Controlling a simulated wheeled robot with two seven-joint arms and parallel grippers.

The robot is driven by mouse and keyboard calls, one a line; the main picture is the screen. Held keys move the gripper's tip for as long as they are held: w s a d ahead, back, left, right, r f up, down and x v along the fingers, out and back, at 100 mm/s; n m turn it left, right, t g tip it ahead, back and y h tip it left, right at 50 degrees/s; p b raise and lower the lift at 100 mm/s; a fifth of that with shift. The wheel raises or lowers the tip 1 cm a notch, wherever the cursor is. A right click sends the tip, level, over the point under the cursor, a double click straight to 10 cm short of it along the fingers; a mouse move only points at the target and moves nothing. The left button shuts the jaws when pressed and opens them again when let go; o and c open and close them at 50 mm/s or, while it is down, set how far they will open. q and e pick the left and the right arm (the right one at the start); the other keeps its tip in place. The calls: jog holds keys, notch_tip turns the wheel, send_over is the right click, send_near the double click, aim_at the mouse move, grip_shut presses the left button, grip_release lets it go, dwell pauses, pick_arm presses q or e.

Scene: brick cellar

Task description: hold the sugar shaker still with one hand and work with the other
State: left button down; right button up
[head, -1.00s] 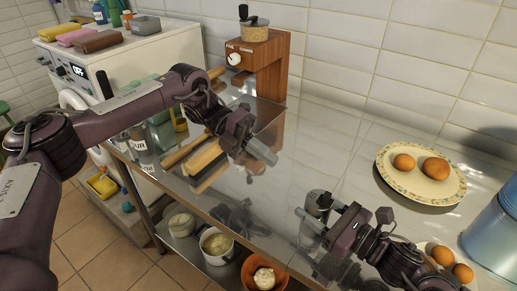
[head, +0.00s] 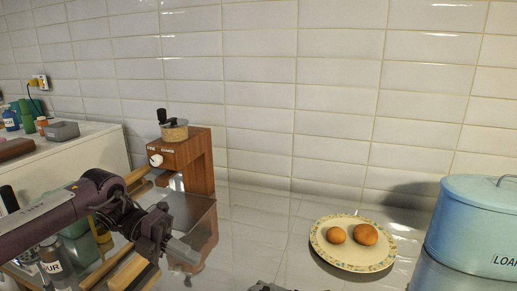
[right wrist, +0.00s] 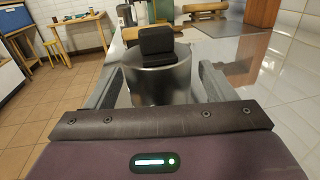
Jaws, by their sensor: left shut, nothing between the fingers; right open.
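A shiny metal cylinder (right wrist: 158,82), which looks like the sugar shaker, stands upright in the right wrist view with a dark block at its top. My right gripper (right wrist: 160,90) is open, with one finger on each side of the cylinder. I cannot tell whether the fingers touch it. In the head view the shaker is out of frame, and only a dark sliver of my right arm shows at the bottom edge. My left gripper (head: 184,252) is shut and empty above the counter, in front of the wooden grinder.
A wooden grinder (head: 191,160) stands at the back wall. A patterned plate (head: 350,264) with two brown eggs is to its right. A blue loaf bin (head: 475,235) stands at the far right. Wooden pieces (head: 128,271) lie beneath my left gripper. The middle of the counter is clear.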

jog(key=v, duration=1.2)
jog(key=shift+f, duration=0.1)
